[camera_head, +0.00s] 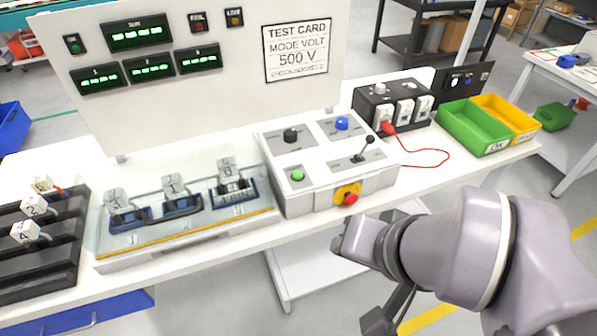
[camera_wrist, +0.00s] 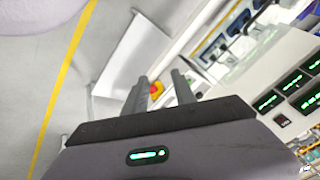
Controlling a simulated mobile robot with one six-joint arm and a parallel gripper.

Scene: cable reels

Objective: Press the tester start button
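The tester box (camera_head: 300,200) is a light grey console on the bench. A green button (camera_head: 297,175) sits in a dark square at the left of its sloped top. A black knob (camera_head: 290,135), a blue knob (camera_head: 342,124) and a lever (camera_head: 365,148) are on the same top. A red stop button (camera_head: 351,198) on a yellow plate is on its front; it also shows in the wrist view (camera_wrist: 156,89). My gripper (camera_wrist: 160,85) is open and empty, with a gap between its fingers, apart from the console.
A clear-fronted fixture (camera_head: 180,240) with several numbered blocks stands left of the console. A dark rack (camera_head: 45,265) is further left. A red cable (camera_head: 440,152) loops from a black box (camera_head: 365,100); green (camera_head: 472,128) and yellow (camera_head: 512,115) bins stand at right. A display panel (camera_head: 215,75) rises behind.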

